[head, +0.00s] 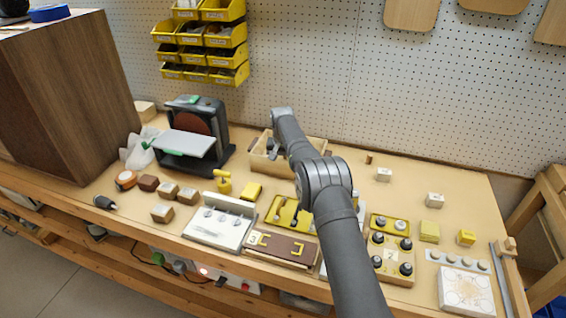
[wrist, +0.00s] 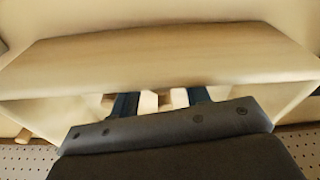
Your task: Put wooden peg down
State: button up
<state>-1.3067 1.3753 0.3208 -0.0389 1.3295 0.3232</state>
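A light wooden box (head: 316,146) stands on the bench near the pegboard in the head view. Its pale wall (wrist: 160,62) crosses the wrist view. My gripper (head: 272,148) is low at the box's opening, partly hidden by the box and arm. In the wrist view my gripper (wrist: 162,100) shows two blue fingers set apart, partly covered by the box wall and the dark gripper body. Small tan and brown wooden bits (wrist: 150,103) show between the fingers. I cannot tell whether they are a held peg or pegs lying in the box.
A disc sander (head: 195,135) stands left of the box. Yellow blocks, fixture boards and a white panel (head: 220,222) fill the bench front. Small white blocks (head: 383,174) and a small brown peg-like piece (head: 369,158) stand to the right, with bare bench around them.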

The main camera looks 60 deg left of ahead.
jog(key=shift+r, duration=0.1)
notch_tip(320, 180, up, 12)
jog(key=d, duration=0.1)
jog(key=shift+s, duration=0.4)
jog(key=f, duration=0.8)
jog(key=w+a+f, duration=0.1)
jog(key=f, duration=0.3)
jog(key=shift+f, duration=0.25)
notch_tip(320, 180, up, 3)
jog(key=shift+s+f, duration=0.1)
jog(key=shift+r, duration=0.75)
jog(key=shift+f, duration=0.1)
